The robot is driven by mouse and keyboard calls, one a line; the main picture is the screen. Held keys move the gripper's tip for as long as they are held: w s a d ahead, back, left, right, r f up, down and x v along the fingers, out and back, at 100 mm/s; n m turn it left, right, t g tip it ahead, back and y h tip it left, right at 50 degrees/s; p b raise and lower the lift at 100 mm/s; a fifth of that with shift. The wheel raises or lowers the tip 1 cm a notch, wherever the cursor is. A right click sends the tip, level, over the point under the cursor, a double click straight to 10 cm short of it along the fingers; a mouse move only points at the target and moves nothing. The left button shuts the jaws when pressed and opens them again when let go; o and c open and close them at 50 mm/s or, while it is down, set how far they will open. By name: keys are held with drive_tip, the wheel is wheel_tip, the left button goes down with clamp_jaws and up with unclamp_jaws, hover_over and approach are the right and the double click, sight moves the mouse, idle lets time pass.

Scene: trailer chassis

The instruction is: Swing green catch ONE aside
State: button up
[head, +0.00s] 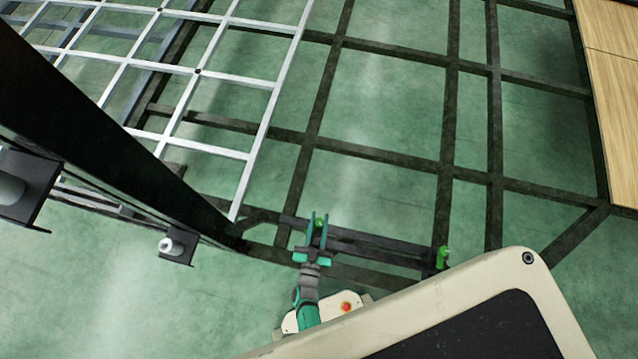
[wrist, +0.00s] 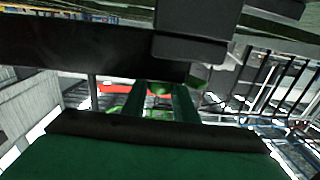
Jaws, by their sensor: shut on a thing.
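Two small green catches show on the dark front rail of the chassis in the head view. One green catch (head: 320,223) is between the fingers of my gripper (head: 319,220), which is shut on it. The other green catch (head: 442,257) stands upright at the right end of the rail, apart from my gripper. In the wrist view my gripper (wrist: 167,95) reaches forward with a green part (wrist: 160,88) between its fingertips; most of it is hidden. I see no label telling which catch is ONE.
A dark chassis frame (head: 375,50) spreads over the green floor. A white grid panel (head: 200,72) lies at upper left. A thick black beam (head: 90,120) slants in from the left. Wooden boards (head: 612,90) are at right. A pale rounded panel (head: 450,300) fills the lower right.

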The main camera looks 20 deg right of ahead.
drive_tip(key=shift+m+g+h, duration=2.4)
drive_tip(key=shift+g+h, duration=0.1)
drive_tip(key=shift+h, duration=0.3)
drive_tip(key=shift+a+m+g+h, duration=0.1)
drive_tip(key=shift+m+g+h, duration=0.5)
drive_tip(key=shift+m+g, duration=0.5)
drive_tip(key=shift+m+g+h, duration=0.6)
drive_tip(key=shift+m+g, duration=0.1)
drive_tip(key=shift+g, duration=0.8)
drive_tip(key=shift+a+f+m+g+h, duration=0.1)
drive_tip(key=shift+m+g+h, duration=0.2)
drive_tip(key=shift+m+g, duration=0.55)
drive_tip(key=o, duration=1)
drive_tip(key=shift+o, duration=0.3)
drive_tip(key=s+a, duration=0.2)
drive_tip(key=a, duration=0.8)
drive_tip(key=shift+a, duration=0.25)
